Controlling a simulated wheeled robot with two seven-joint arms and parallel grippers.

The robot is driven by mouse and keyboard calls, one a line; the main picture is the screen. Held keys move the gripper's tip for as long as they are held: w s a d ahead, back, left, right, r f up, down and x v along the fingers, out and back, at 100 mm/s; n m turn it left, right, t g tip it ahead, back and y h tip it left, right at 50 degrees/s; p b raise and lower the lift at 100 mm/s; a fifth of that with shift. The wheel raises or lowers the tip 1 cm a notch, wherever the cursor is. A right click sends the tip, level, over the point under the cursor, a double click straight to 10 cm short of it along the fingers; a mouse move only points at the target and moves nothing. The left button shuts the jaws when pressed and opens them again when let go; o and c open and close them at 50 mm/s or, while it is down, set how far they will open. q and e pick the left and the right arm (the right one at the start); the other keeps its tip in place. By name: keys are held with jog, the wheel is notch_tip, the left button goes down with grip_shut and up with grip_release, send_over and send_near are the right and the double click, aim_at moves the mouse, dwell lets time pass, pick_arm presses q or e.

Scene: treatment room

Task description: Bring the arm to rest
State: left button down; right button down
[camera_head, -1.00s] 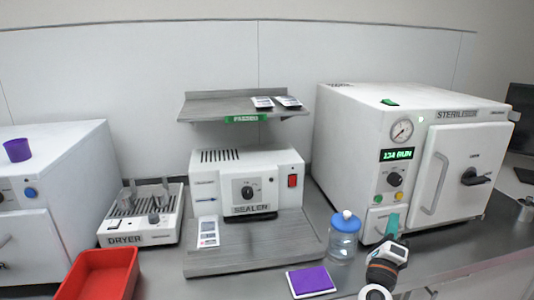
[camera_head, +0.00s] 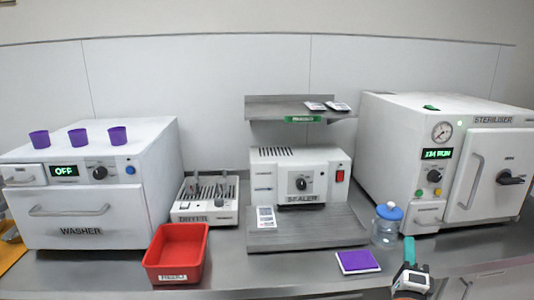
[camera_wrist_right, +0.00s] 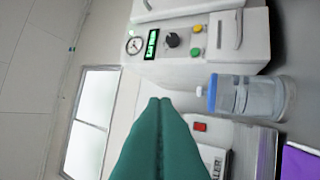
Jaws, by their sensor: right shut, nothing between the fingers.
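My right gripper (camera_head: 409,247) is at the lower right of the head view, in front of the counter edge, with its green fingers pointing up. In the right wrist view its green fingers (camera_wrist_right: 158,103) lie together, shut, with nothing between them. The steriliser (camera_head: 412,170) stands behind it and its display reads RUN. It also shows in the wrist view (camera_wrist_right: 205,70). My left gripper is not in view.
The purple pad (camera_head: 358,261) lies at the counter front. The sealer (camera_head: 298,175) stands mid-counter below a shelf (camera_head: 270,112) with pouches. The red bin (camera_head: 177,250), dryer (camera_head: 205,198) and washer (camera_head: 85,190) with purple cups (camera_head: 78,137) are on the left. Bare counter (camera_head: 270,276) lies in front.

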jog(key=s+a+f+n+g+y, duration=0.7)
jog(key=s+a+f+n+y, duration=0.3)
jog(key=a+f+n+y, duration=0.6)
jog(key=s+d+f+n+g+h, duration=0.2)
jog(key=s+f+n+g+h, duration=0.15)
jog(key=s, duration=0.45)
jog(key=s+d+f+n+g+h, duration=0.15)
jog(key=s+g, duration=0.25)
jog(key=s, duration=0.4)
jog(key=s+d+f+n+g+h, duration=0.1)
jog(key=s+f+n+g+h, duration=0.25)
jog(key=s, duration=0.45)
notch_tip(320, 180, down, 26)
jog(key=s+g, duration=0.1)
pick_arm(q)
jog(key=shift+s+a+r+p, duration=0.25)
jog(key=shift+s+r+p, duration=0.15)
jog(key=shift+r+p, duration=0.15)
pick_arm(e)
jog(key=s+d+f+g, duration=0.1)
jog(key=s+d+f, duration=0.2)
jog(key=s+f, duration=1.1)
jog(key=shift+s+f+g, duration=0.15)
jog(key=shift+s+g, duration=0.15)
jog(key=shift+s, duration=0.75)
